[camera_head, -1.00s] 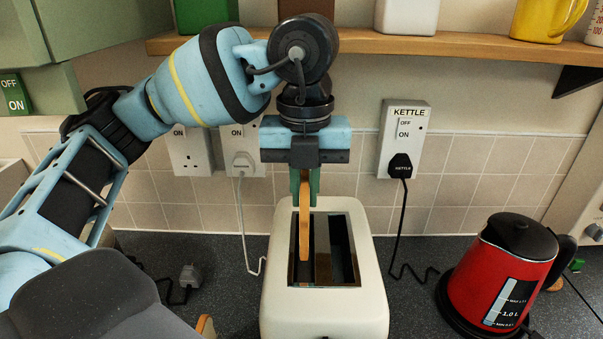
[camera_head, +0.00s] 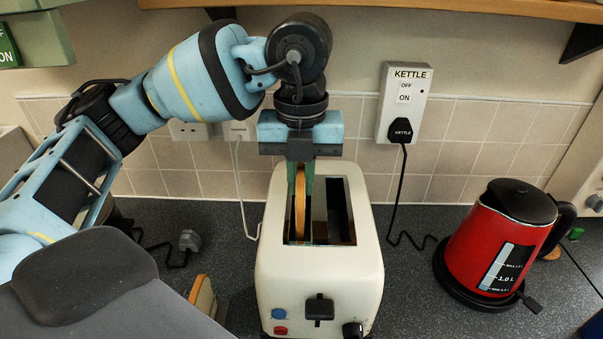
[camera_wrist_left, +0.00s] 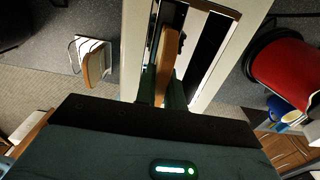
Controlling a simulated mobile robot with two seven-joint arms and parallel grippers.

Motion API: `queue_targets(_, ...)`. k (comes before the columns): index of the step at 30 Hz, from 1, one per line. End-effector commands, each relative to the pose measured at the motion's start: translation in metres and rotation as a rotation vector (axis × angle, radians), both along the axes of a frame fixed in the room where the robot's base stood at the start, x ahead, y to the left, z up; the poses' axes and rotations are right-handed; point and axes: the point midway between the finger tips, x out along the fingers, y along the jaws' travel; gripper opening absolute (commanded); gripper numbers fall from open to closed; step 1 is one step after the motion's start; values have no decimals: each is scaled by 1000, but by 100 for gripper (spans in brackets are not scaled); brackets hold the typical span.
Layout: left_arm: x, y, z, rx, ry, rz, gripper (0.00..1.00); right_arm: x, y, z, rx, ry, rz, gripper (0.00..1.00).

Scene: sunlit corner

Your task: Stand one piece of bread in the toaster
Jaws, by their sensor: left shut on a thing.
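My left gripper (camera_head: 301,182) points down over the white toaster (camera_head: 350,270) and is shut on a piece of bread (camera_head: 300,214). The bread is upright, edge-on to the head camera, and in line with the toaster's left slot. Its lower end overlaps the slot opening; how deep it reaches inside is hard to tell. The right slot (camera_head: 338,212) looks empty. The left wrist view shows the held bread (camera_wrist_left: 169,55) between the fingers over the toaster (camera_wrist_left: 215,75). My right gripper is not in view.
Another piece of bread (camera_head: 203,297) stands left of the toaster, in a small rack (camera_wrist_left: 84,48) seen in the wrist view. A red kettle (camera_head: 495,245) stands at right. Wall sockets and cords are behind. The worktop (camera_head: 415,225) between toaster and kettle is mostly clear.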

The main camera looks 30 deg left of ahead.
Motion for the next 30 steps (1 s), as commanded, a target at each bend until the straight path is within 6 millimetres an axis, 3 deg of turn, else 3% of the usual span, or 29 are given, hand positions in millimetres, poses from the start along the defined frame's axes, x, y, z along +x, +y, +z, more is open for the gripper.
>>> queue_targets(8,0,0,0,0,-1,0,0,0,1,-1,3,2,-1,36)
queue_targets(9,0,0,0,0,-1,0,16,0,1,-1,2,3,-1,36)
queue_targets(14,0,0,0,0,-1,0,36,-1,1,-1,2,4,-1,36)
queue_targets(23,0,0,2,0,-1,0,36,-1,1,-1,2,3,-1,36)
queue_targets(30,0,-1,32,-3,-5,0,36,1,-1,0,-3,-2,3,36)
